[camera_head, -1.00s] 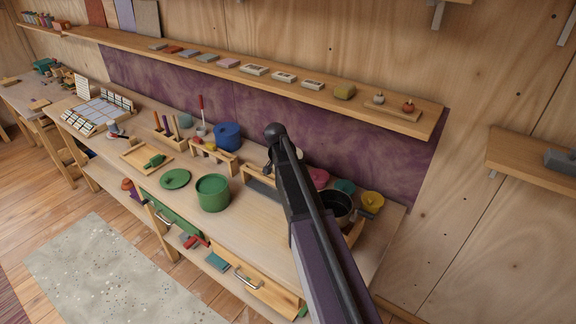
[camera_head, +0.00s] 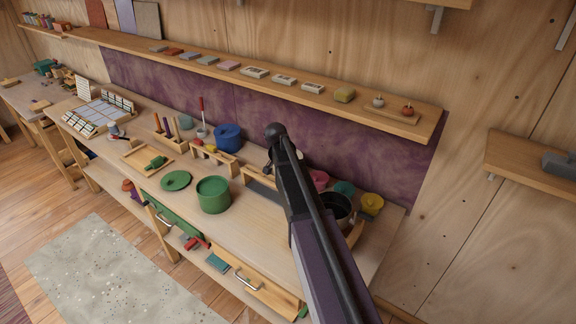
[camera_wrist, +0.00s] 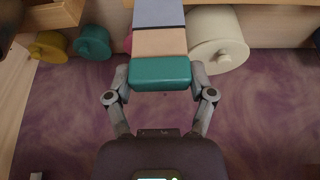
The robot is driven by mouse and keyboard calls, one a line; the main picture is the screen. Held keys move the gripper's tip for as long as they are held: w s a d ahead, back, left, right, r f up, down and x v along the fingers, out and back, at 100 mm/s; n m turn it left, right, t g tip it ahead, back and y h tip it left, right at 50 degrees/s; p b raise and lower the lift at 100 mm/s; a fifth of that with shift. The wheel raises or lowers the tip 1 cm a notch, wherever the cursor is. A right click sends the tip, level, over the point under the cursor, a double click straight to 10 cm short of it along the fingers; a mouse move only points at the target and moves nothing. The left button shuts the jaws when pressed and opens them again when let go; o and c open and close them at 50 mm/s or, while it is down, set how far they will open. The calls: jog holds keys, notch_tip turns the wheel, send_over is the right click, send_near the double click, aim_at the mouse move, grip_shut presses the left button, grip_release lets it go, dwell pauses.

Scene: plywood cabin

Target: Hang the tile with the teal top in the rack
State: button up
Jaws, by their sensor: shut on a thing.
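My gripper (camera_wrist: 160,88) is shut on a tile in the wrist view. The tile shows a teal end band (camera_wrist: 160,74), then a tan band (camera_wrist: 160,43) and a blue-grey band (camera_wrist: 158,13); its far end runs out of the picture. The fingers hold the tile at both sides of the teal end. In the head view my arm hides the gripper and the tile. A low wooden frame (camera_head: 250,174), partly behind my arm, stands on the bench; I cannot tell if it is the rack.
Pink (camera_head: 319,180), teal (camera_head: 344,189) and yellow (camera_head: 371,203) round lidded things stand near the purple wall panel. A cream one (camera_wrist: 220,38) shows close beside the tile. A dark pot (camera_head: 337,207) and a green pot (camera_head: 213,195) stand on the bench. A long shelf (camera_head: 425,125) overhangs it.

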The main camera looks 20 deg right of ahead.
jog(key=shift+r+p, duration=0.5)
jog(key=shift+r, duration=0.15)
